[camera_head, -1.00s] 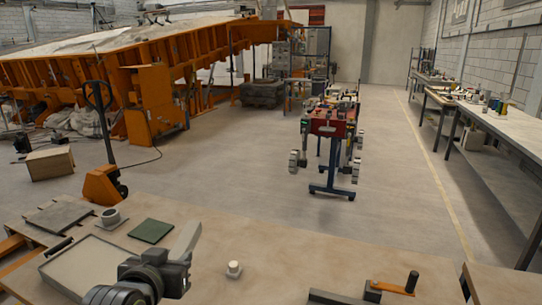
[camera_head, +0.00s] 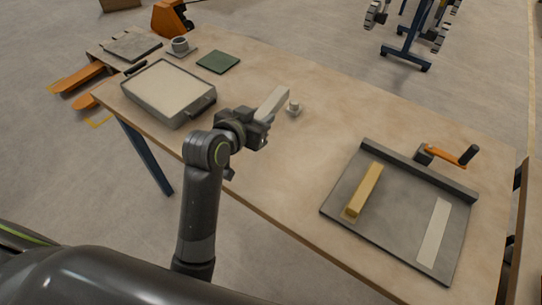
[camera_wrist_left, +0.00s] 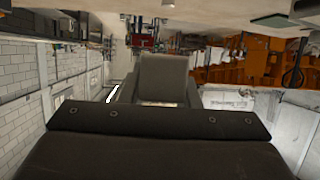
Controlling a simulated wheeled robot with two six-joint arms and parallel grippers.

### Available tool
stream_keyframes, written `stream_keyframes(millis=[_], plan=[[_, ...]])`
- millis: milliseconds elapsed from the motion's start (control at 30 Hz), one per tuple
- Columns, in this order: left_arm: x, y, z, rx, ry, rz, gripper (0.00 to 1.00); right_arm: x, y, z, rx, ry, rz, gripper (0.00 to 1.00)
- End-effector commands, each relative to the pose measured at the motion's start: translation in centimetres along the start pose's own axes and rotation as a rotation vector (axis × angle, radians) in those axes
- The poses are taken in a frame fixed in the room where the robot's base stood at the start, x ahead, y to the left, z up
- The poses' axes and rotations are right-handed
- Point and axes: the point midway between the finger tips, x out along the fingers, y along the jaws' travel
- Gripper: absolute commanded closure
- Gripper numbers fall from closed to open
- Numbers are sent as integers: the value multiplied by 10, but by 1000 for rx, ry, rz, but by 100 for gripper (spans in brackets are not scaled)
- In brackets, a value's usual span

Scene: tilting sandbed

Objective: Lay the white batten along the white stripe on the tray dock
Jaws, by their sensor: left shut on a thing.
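My left gripper (camera_head: 252,122) is shut on the white batten (camera_head: 272,101). The batten looks pale grey-white and sticks out up and to the right, held above the table. The gripper hides its near end. The tray dock (camera_head: 395,210) is a dark grey plate with a raised back edge, at the right of the table. The white stripe (camera_head: 434,232) runs along its right part and is bare. A yellow batten (camera_head: 364,190) lies on the dock's left part. The gripper is left of the dock, well apart from it. My right gripper is not in view.
A shallow grey tray (camera_head: 211,99) with handles stands left of the gripper. A small whitish knob (camera_head: 294,108) stands near the batten's tip. An orange crank (camera_head: 448,156) is behind the dock. A green mat (camera_head: 218,62) and a grey cup (camera_head: 180,44) lie further back. The table between gripper and dock is clear.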

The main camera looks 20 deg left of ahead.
Motion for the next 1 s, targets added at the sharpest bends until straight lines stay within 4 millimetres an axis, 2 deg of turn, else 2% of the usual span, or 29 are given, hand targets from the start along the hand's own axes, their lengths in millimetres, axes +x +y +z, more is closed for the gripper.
stream_keyframes(millis=[33, 200, 333, 667, 833, 1000], plan=[[5, 4, 17, -1, -7, 11, 95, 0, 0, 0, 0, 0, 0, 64], [12, 10, 49, 8, -1, 25, 95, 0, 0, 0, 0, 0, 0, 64], [14, 11, 57, 11, 2, 25, 95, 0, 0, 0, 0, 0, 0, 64], [15, 11, 61, 12, 2, 25, 95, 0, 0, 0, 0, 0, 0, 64], [26, 11, 88, 10, -3, 25, 95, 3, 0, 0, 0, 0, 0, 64], [33, 11, 104, 11, 0, 25, 95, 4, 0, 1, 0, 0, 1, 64]])
